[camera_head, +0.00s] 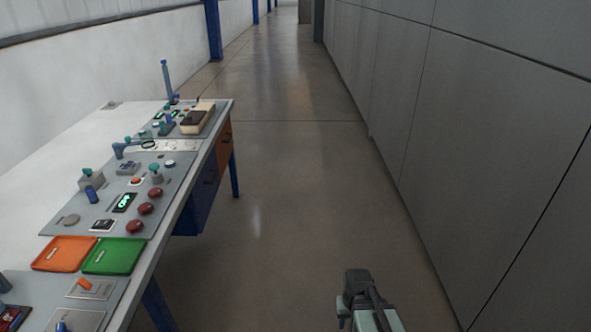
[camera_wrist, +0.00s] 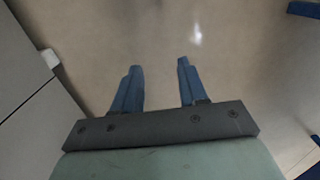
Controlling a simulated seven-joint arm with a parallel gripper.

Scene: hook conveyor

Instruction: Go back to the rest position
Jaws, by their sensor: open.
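My gripper (camera_wrist: 157,80) shows in the wrist view as two blue fingers set well apart, with only bare floor between and beyond them. It is open and empty. In the head view, part of my arm shows at the bottom, right of the middle, over the floor and clear of the workbench. The fingers cannot be made out in that view.
A workbench (camera_head: 130,108) with control panels stands on the left. An orange tray (camera_head: 64,254) and a green tray (camera_head: 113,257) lie on it. A tall grey wall (camera_head: 460,130) runs along the right. The floor (camera_head: 290,180) between is clear.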

